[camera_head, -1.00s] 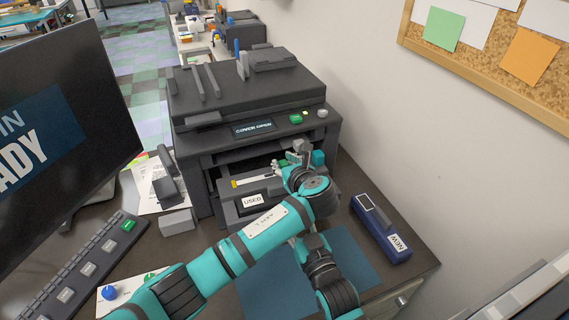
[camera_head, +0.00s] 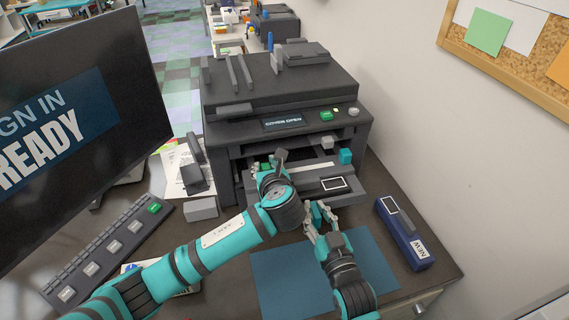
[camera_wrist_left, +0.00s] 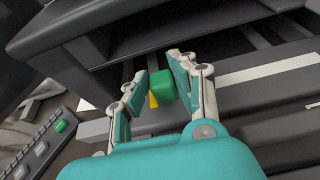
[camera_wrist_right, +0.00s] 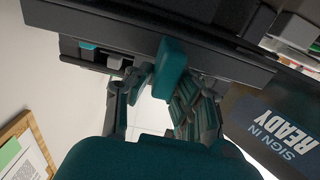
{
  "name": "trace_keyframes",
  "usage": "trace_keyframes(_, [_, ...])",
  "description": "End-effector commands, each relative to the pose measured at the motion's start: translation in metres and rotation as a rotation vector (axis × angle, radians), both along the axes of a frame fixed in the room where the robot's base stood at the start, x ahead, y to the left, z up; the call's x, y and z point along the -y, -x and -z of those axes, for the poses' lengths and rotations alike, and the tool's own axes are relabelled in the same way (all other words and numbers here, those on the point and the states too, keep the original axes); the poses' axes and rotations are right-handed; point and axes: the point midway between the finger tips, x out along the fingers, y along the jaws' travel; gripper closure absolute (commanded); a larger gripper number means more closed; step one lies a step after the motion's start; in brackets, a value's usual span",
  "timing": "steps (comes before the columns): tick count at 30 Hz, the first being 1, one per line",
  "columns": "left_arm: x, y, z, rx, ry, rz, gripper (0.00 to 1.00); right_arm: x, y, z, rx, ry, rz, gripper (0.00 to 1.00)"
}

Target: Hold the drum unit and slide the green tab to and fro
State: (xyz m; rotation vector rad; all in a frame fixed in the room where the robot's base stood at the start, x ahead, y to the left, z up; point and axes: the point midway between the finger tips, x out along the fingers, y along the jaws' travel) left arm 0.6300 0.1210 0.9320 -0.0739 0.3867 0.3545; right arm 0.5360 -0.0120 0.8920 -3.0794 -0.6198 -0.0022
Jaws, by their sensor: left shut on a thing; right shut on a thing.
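The dark drum unit (camera_head: 355,187) sits in the open front of the printer, partly out, with a pale strip along its top and a framed label on its front. My left gripper (camera_wrist_left: 162,90) is shut on the green tab (camera_wrist_left: 164,87), close to a yellow mark (camera_wrist_left: 153,101) at the strip's left end. In the head view, my left gripper (camera_head: 270,172) hides the tab and the unit's left part. My right gripper (camera_head: 318,212) is at the unit's front, shut on its teal handle, which shows between the fingers in the right wrist view (camera_wrist_right: 169,68).
The printer (camera_head: 280,85) shows COVER OPEN. A teal block (camera_head: 345,156) and a grey block (camera_head: 328,142) are at the opening's right. A blue box marked NEW (camera_head: 404,232) lies right of the blue mat (camera_head: 285,270). A monitor (camera_head: 70,100) and keypad (camera_head: 105,250) stand left.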

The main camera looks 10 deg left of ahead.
Motion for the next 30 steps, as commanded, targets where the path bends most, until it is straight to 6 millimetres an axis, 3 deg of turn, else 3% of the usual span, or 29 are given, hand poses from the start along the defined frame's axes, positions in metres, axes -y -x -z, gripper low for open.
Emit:
trace_keyframes(9, [-0.004, 0.001, 0.001, -0.004, -0.005, -0.006, 1.00, 0.002, 0.000, 0.005, -0.010, 0.009, 0.004, 1.00])
trace_keyframes(10, [-0.004, 0.001, 0.001, -0.004, -0.005, -0.006, 0.71, 0.002, 0.000, 0.005, -0.010, 0.008, 0.004, 1.00])
trace_keyframes(12, [-0.004, 0.001, 0.001, -0.004, -0.005, -0.006, 0.65, 0.003, 0.000, 0.005, -0.010, 0.008, 0.004, 1.00])
trace_keyframes(23, [0.000, 0.007, -0.002, -0.001, -0.002, -0.001, 0.65, 0.002, 0.000, 0.005, -0.010, 0.008, 0.003, 1.00])
trace_keyframes(30, [0.015, 0.045, -0.019, 0.000, 0.002, 0.001, 0.65, 0.002, 0.000, 0.005, -0.010, 0.008, 0.003, 1.00])
